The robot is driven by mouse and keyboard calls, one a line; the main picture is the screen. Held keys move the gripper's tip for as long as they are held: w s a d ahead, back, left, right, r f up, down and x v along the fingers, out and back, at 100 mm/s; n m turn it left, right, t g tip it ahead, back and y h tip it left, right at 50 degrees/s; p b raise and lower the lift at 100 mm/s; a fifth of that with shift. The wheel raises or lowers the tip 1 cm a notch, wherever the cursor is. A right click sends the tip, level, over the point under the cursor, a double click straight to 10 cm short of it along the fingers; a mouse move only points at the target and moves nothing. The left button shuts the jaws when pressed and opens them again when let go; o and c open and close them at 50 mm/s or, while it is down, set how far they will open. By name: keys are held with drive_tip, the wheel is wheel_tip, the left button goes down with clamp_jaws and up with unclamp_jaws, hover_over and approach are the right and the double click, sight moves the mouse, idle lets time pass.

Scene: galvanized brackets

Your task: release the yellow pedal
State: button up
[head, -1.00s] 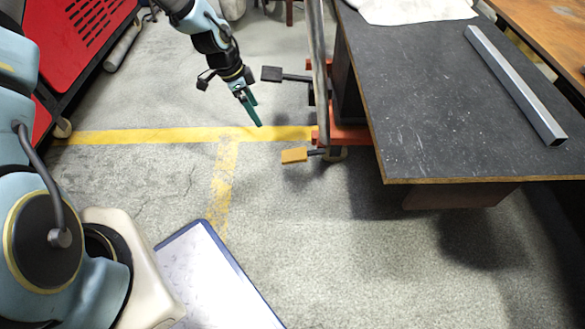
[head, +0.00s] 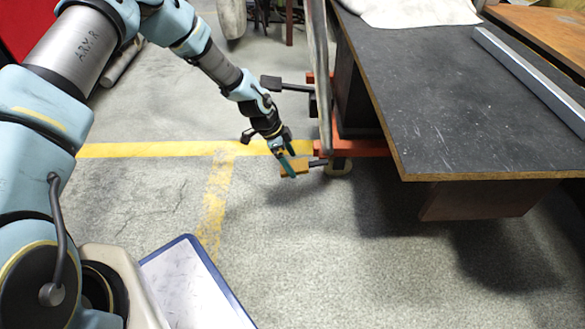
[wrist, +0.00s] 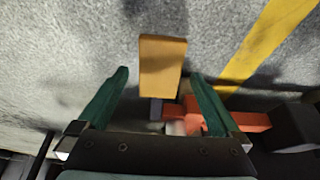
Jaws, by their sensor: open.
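The yellow pedal (head: 296,166) sticks out to the left from the red base of the lift table, low over the floor. In the wrist view the yellow pedal (wrist: 162,66) shows whole, in line with the gap between my fingers. My gripper (head: 287,165) is open, with green fingers, and overlaps the pedal in the head view. In the wrist view my gripper (wrist: 162,85) has one finger on each side of the pedal's line, with a gap at both sides. I see no contact, and the height between fingers and pedal is hard to tell.
A black pedal (head: 271,83) juts out farther back from the same red base (head: 355,148). A metal upright (head: 321,80) and the dark tabletop (head: 440,100) stand just to the right. A white board (head: 190,285) is at the front. Floor to the left is free.

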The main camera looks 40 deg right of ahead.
drive_tip(key=shift+x, duration=0.9)
clamp_jaws()
idle(0.4)
